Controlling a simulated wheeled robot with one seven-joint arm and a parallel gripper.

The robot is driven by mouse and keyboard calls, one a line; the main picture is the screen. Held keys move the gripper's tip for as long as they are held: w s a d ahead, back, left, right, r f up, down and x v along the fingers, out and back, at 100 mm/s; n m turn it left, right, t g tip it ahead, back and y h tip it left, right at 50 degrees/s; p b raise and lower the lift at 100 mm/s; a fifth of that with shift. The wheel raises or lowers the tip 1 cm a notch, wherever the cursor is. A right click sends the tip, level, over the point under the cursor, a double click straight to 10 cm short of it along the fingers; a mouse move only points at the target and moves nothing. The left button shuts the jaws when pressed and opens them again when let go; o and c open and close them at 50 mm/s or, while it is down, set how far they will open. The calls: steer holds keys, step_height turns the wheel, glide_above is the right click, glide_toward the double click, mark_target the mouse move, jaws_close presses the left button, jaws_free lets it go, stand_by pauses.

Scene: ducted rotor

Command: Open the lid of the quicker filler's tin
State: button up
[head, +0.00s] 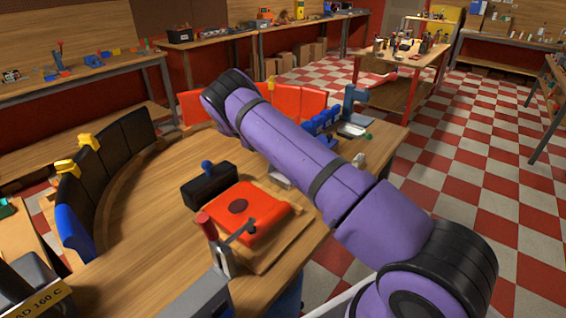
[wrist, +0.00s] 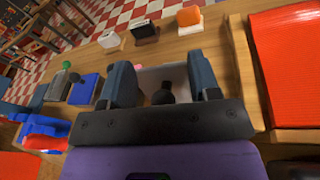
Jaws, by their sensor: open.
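In the wrist view my gripper (wrist: 162,84) is open, with its two dark blue fingers apart. Between them show a pale grey-white surface and a dark round knob (wrist: 162,96); I cannot tell whether a finger touches either. This may be a lidded tin, but its sides are hidden by the gripper. In the head view a small grey piece (head: 280,180) shows under my purple arm, which hides my gripper there. No label shows which tin is the quicker filler's.
An orange-red pad (head: 238,208) on a wooden board lies close by, also in the wrist view (wrist: 288,70). A black box with a blue knob (head: 208,186) and a red-handled lever (head: 212,232) stand near. Small white (wrist: 110,40), black (wrist: 146,32) and orange-topped (wrist: 188,20) blocks stand beyond.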

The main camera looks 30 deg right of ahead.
steer(key=s+a+r, duration=0.1)
steer(key=s+a, duration=0.1)
steer(key=s, duration=1.2)
steer(key=shift+a+r, duration=0.15)
